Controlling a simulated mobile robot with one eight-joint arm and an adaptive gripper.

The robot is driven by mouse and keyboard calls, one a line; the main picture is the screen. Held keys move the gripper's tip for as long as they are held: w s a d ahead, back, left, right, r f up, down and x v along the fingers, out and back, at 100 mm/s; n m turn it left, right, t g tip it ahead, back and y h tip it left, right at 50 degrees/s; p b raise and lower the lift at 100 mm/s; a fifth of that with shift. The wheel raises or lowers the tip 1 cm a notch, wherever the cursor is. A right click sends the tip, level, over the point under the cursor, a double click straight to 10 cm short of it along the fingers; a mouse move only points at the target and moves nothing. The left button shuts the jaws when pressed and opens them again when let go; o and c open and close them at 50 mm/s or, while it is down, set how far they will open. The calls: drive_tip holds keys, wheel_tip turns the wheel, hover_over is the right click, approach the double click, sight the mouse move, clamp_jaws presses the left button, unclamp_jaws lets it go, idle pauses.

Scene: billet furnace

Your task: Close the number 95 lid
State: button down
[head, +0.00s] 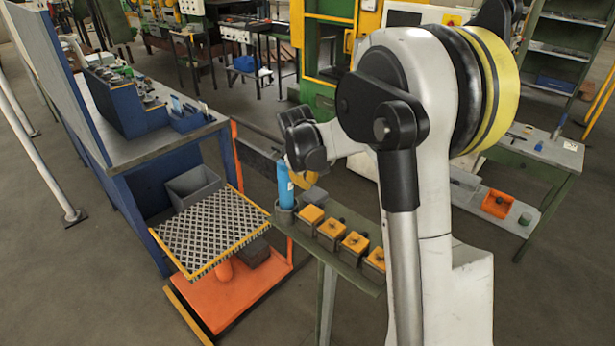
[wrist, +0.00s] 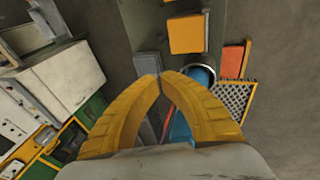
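A row of small boxes with orange-yellow lids stands on a narrow green bench; the nearest to my gripper (head: 303,181) is a lidded box (head: 311,216), which also shows in the wrist view (wrist: 186,34). A grey block (head: 315,195) sits behind it; a grey piece (wrist: 148,64) shows just beyond my fingertips in the wrist view. No number is legible, so I cannot tell which lid is 95. My gripper's yellow fingers (wrist: 160,77) meet at the tips, with nothing visible held between them. My gripper is above the bench's far end, close beside a blue bottle (head: 285,187).
The blue bottle stands upright in a round grey holder (head: 285,214). An orange cart (head: 232,292) with a patterned, yellow-edged tray (head: 212,230) is left of the bench. A blue workbench (head: 150,150) stands further left. A green table (head: 535,152) is at right.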

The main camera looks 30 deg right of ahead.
sight(314, 213)
drive_tip(key=shift+s+d+f+b, duration=0.2)
drive_tip(key=shift+d+f, duration=0.25)
drive_tip(key=shift+f, duration=0.6)
drive_tip(key=shift+s+d+f+b, duration=0.1)
drive_tip(key=shift+d+f+b, duration=0.25)
drive_tip(key=shift+f, duration=0.7)
drive_tip(key=shift+s+d+f+b, duration=0.15)
drive_tip(key=shift+d+f, duration=0.4)
drive_tip(key=shift+f, duration=0.5)
drive_tip(key=shift+s+d+f+b, duration=0.1)
drive_tip(key=shift+d+f+b, duration=0.05)
drive_tip(key=shift+f+b, duration=0.25)
drive_tip(key=shift+s+d+f+b, duration=0.1)
drive_tip(key=shift+f+b, duration=0.2)
drive_tip(key=shift+f, duration=0.2)
drive_tip(key=shift+r, duration=0.3)
